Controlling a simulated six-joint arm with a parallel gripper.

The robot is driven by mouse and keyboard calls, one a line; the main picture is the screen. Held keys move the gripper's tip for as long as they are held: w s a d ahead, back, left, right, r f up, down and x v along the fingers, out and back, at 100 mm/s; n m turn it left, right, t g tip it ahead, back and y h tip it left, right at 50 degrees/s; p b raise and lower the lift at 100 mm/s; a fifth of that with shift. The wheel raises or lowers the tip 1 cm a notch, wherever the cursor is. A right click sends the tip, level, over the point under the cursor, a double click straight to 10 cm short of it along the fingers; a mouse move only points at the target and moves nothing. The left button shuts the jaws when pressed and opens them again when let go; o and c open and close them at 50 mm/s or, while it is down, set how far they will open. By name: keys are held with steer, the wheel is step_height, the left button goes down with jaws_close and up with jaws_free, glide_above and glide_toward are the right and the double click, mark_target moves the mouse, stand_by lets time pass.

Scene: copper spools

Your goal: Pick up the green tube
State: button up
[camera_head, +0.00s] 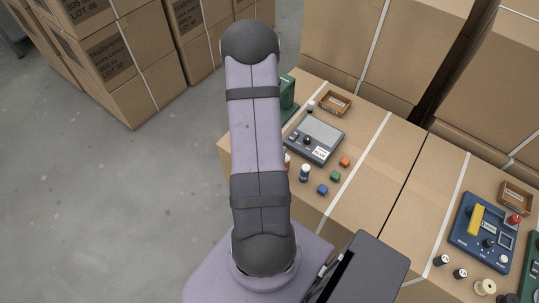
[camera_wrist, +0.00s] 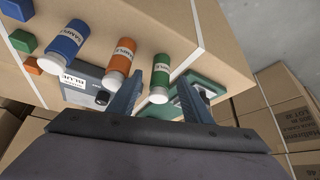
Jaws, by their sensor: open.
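The green tube (camera_wrist: 160,77) has a white cap and a sample label, and stands on the cardboard box top in the wrist view. My gripper (camera_wrist: 161,80) is open, with one finger on each side of the tube in the picture; I cannot tell how deep it sits between them. An orange tube (camera_wrist: 120,60) is just left of the left finger, and a blue tube (camera_wrist: 67,42) is further left. In the head view my arm hides the gripper and the green tube; the blue tube (camera_head: 305,172) shows beside the arm.
Small orange (camera_head: 345,161), green (camera_head: 335,176) and blue (camera_head: 322,189) blocks lie right of the tubes in the head view. A grey device (camera_head: 320,133) and a small brown tray (camera_head: 335,103) sit behind. A second station with a blue device (camera_head: 480,232) is at right.

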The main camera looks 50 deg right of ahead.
steer(key=shift+x, duration=1)
jaws_close()
steer(key=shift+r, duration=0.1)
steer(key=shift+r+p, duration=0.35)
steer(key=shift+r, duration=4.65)
